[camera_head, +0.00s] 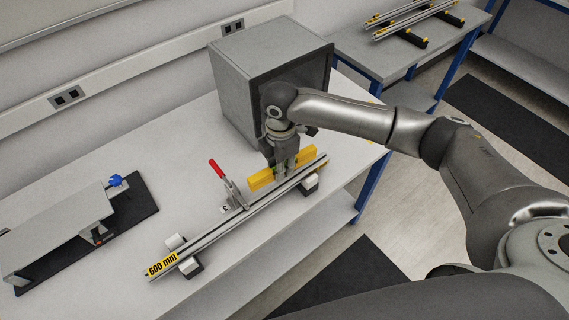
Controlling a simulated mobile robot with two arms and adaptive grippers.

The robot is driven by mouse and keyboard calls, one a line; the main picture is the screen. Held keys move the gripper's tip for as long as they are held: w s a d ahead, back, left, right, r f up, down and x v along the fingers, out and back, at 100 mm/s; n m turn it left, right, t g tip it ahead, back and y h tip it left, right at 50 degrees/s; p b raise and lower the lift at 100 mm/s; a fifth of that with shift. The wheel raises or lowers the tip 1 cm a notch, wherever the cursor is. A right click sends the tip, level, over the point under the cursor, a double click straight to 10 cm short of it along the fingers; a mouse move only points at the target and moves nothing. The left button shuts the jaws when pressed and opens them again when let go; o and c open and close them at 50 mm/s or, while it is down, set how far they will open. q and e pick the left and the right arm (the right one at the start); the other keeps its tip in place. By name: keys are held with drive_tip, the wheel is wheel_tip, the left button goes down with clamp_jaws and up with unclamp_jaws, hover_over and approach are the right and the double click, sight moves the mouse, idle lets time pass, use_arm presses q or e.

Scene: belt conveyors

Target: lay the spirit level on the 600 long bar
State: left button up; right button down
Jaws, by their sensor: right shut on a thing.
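The 600 long bar (216,234) is a grey profile with a yellow "600 mm" label at its near left end. It lies diagonally across the white table on pale supports. The yellow spirit level (262,180) is at the bar's far right end, roughly in line with it. My right gripper (286,170) points down and is shut on the spirit level, covering its middle. I cannot tell whether the level touches the bar. My left gripper is not in view.
A clamp with a red handle (217,169) stands beside the bar's middle. A grey box (240,75) stands close behind my right gripper. A grey device on a black mat (146,208) is at the left. More bars lie on another table (371,58) at the back right.

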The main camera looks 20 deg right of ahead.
sight(280, 186)
drive_tip(key=shift+w+a+n, duration=0.1)
drive_tip(key=shift+w+n, duration=0.1)
drive_tip(key=shift+n, duration=0.2)
drive_tip(key=shift+f, duration=0.1)
wheel_tip(280, 186, down, 6)
drive_tip(key=b, duration=0.5)
drive_tip(key=shift+b, duration=0.4)
drive_tip(key=shift+f+p, duration=0.35)
drive_tip(key=shift+p, duration=0.15)
idle(0.3)
drive_tip(key=shift+p, duration=0.45)
drive_tip(key=c, duration=1.3)
unclamp_jaws()
drive_tip(key=shift+o, duration=0.2)
